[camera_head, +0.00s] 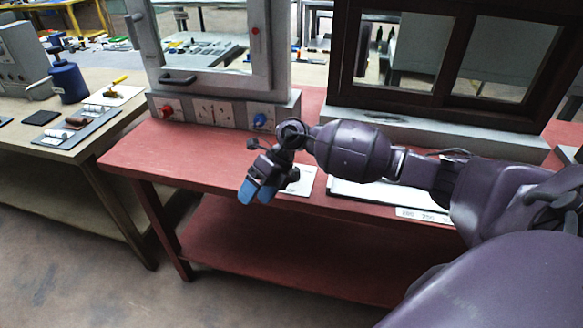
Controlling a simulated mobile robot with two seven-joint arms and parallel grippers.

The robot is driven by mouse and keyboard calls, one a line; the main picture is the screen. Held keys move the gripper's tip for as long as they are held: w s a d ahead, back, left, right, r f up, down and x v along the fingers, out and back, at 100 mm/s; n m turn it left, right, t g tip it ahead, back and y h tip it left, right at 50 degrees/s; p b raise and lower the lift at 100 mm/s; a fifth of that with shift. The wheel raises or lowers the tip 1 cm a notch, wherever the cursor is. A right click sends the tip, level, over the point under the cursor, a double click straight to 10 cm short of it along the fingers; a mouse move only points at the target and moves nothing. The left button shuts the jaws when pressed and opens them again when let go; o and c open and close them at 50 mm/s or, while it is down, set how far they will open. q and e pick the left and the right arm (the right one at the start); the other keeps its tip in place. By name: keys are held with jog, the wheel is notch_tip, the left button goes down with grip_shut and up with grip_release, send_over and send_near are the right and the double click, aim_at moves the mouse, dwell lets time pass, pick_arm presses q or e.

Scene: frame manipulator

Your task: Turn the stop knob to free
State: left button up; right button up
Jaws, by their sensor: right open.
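A grey frame (284,60) stands on the red table, with a control strip (235,113) along its base. A red knob (167,111) sits at the left end of the strip and a blue knob (260,120) at the right end. Any lettering beside the knobs is too small to read, so I cannot tell which is the stop knob or how it is set. My right gripper (257,192) is open and empty, its blue fingertips pointing down over the table's front edge. It is apart from both knobs, in front of and below the blue one. My left gripper is out of view.
The red table (140,155) has bare room left of my gripper. A white plate (300,182) lies just right of it. A dark window frame (440,95) stands behind my right arm. Another table (30,150) at left holds tools and a blue canister (68,82).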

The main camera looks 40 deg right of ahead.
jog(key=w+d+r+h, duration=0.1)
jog(key=d+r+h, duration=0.1)
jog(key=d, duration=0.2)
jog(key=w+d+r+h, duration=0.2)
jog(key=d+r+h, duration=0.1)
jog(key=d, duration=0.2)
jog(key=w+d+r+h, duration=0.2)
jog(key=d+r+h, duration=0.1)
jog(key=d, duration=0.2)
jog(key=shift+w+d, duration=0.1)
jog(key=shift+w, duration=0.15)
jog(key=f, duration=0.7)
jog(key=f+b, duration=0.1)
jog(key=f, duration=0.2)
jog(key=shift+a+f, duration=0.25)
jog(key=shift+c, duration=0.4)
jog(key=c, duration=0.8)
jog(key=shift+c, duration=0.2)
